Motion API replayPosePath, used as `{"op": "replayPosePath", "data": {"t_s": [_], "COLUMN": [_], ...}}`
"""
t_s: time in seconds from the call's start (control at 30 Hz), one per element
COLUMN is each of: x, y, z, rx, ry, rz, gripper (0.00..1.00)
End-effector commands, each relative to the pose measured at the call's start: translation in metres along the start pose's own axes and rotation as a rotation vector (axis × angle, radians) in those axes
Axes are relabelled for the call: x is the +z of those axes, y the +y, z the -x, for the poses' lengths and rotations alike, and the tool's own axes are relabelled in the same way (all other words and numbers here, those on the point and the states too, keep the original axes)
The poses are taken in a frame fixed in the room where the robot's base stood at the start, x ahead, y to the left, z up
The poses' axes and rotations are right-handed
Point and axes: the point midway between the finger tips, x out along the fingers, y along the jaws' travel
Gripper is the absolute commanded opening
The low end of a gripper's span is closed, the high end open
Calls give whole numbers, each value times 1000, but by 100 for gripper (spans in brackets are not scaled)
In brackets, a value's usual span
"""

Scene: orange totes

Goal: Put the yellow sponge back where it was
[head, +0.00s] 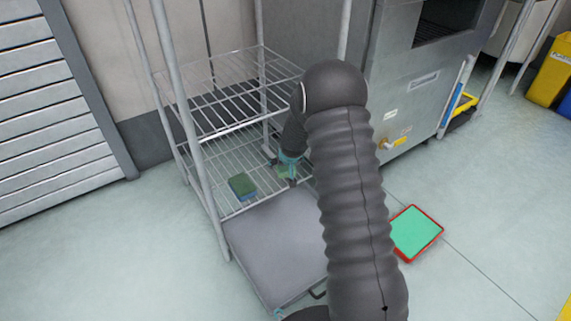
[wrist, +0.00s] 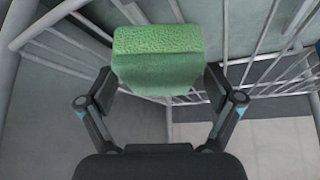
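A green sponge (wrist: 157,62) sits between the two fingers of my gripper (wrist: 160,88) in the wrist view, with a lighter green upper face and a darker front. It looks green rather than yellow. The finger pads appear to press on its left and right sides. In the head view my gripper (head: 288,164) is low inside the wire rack, at the lower shelf, with a small part of the pale green sponge (head: 284,172) showing between the fingers. I cannot tell whether the sponge touches the shelf.
A second sponge, green and blue (head: 242,186), lies on the lower wire shelf (head: 222,165), left of my gripper. The upper wire shelf (head: 225,95) and rack posts (head: 180,75) stand close by. A red-rimmed green tray (head: 416,233) lies on the floor to the right.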

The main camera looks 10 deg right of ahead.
Motion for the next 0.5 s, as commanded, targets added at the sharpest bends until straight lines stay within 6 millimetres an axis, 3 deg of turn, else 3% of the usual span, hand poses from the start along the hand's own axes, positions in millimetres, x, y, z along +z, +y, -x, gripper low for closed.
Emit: {"op": "replayPosePath", "data": {"t_s": [0.3,0.5], "x": [-3,-5], "y": [0,0], "z": [5,36], "rx": [0,0], "ry": [0,3], "rz": [0,0], "gripper": [91,91]}}
